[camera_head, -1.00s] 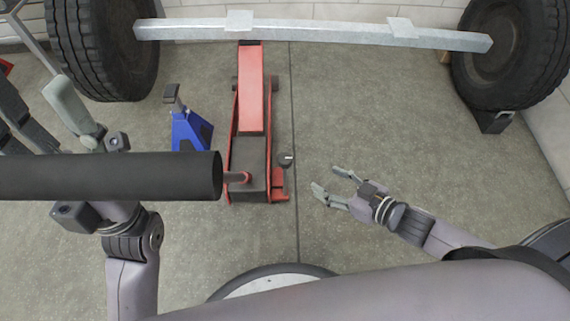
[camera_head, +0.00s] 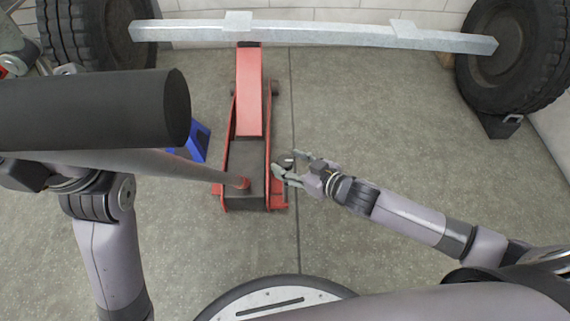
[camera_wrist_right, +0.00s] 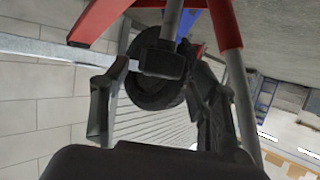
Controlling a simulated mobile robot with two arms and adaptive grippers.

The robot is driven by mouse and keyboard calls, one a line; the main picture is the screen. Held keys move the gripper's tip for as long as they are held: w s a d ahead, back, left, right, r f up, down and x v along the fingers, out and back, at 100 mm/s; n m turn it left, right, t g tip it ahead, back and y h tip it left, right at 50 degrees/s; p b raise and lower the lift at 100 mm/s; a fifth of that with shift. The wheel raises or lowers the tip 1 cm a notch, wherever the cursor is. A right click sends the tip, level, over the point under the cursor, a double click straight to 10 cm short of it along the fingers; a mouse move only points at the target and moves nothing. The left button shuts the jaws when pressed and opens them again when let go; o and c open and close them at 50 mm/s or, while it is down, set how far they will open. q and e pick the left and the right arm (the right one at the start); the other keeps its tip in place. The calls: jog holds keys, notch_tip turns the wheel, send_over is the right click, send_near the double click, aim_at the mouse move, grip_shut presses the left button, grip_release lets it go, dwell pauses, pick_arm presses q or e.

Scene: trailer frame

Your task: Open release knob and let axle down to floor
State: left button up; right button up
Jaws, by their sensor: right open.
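The red floor jack (camera_head: 250,95) stands on the floor, its front end at the grey axle beam (camera_head: 320,35). Its dark round release knob (camera_head: 284,158) is at the jack's right rear side. My right gripper (camera_head: 288,168) is open at the knob, partly covering it. In the right wrist view, the knob (camera_wrist_right: 150,95) shows between the two spread fingers; contact cannot be told. The jack's handle, with its thick black grip (camera_head: 90,108), slants up to the left.
A blue stand (camera_head: 199,142) is partly hidden behind the handle, left of the jack. Large tyres (camera_head: 92,35) and (camera_head: 512,60) stand at the beam's ends. A dark block (camera_head: 500,125) sits by the right tyre. The floor right of the jack is open.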

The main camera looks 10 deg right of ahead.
jog(key=shift+b+x, duration=0.35)
jog(key=shift+x, duration=0.8)
jog(key=shift+c, duration=0.2)
jog(key=c, duration=1.1)
